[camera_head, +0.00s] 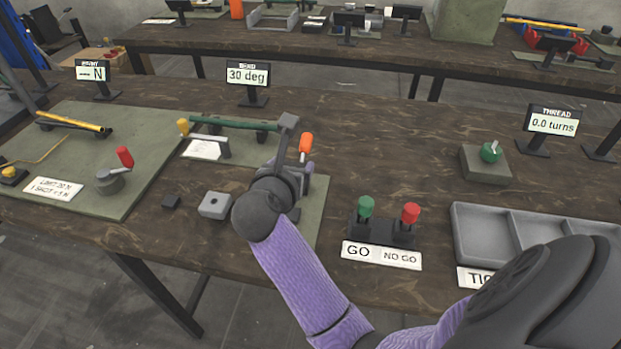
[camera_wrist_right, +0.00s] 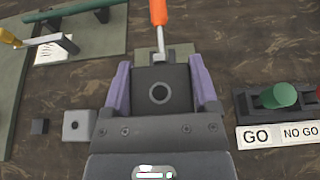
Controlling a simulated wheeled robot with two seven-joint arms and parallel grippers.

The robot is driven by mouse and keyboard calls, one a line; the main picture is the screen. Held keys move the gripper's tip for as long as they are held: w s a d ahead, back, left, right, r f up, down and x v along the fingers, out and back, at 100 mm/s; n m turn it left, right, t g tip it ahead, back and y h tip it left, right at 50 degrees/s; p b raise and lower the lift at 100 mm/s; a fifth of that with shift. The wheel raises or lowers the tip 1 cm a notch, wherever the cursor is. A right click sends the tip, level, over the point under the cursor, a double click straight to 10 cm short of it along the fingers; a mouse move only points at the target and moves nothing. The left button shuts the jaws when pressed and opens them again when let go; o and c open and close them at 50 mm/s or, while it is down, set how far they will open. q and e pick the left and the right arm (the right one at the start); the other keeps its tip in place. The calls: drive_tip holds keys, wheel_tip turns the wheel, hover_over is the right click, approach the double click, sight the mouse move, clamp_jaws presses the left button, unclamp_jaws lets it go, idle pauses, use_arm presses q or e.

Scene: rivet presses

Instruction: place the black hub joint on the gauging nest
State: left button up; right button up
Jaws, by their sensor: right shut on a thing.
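My right gripper (camera_head: 304,172) is at the middle of the near bench, over a green mat. In the right wrist view its two purple fingers (camera_wrist_right: 160,80) are closed on the sides of a dark square block with a round hole, which I take for the black hub joint (camera_wrist_right: 160,92). In the head view the wrist hides this block. Just ahead of the fingers is a fixture with an orange handle (camera_head: 306,143), also in the wrist view (camera_wrist_right: 158,12). I cannot tell for sure whether it is the gauging nest, or whether the block touches it. My left gripper is out of view.
A light grey block with a hole (camera_head: 215,205) and a small black block (camera_head: 171,202) lie left of the gripper. A GO / NO GO gauge (camera_head: 381,232) stands to its right, then a grey divided tray (camera_head: 480,232). A green tube (camera_head: 235,122) lies behind.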

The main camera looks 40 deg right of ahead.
sight(292, 209)
wheel_tip(292, 209, down, 10)
drive_tip(key=b, duration=0.3)
drive_tip(key=shift+w+r+b, duration=0.15)
drive_tip(key=shift+r+b, duration=0.1)
drive_tip(key=shift+b, duration=0.05)
drive_tip(key=shift+f, duration=0.1)
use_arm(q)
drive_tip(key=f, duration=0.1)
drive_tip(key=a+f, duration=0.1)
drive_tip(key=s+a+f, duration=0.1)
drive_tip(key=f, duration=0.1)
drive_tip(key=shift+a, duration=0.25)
use_arm(e)
drive_tip(key=o, duration=1.1)
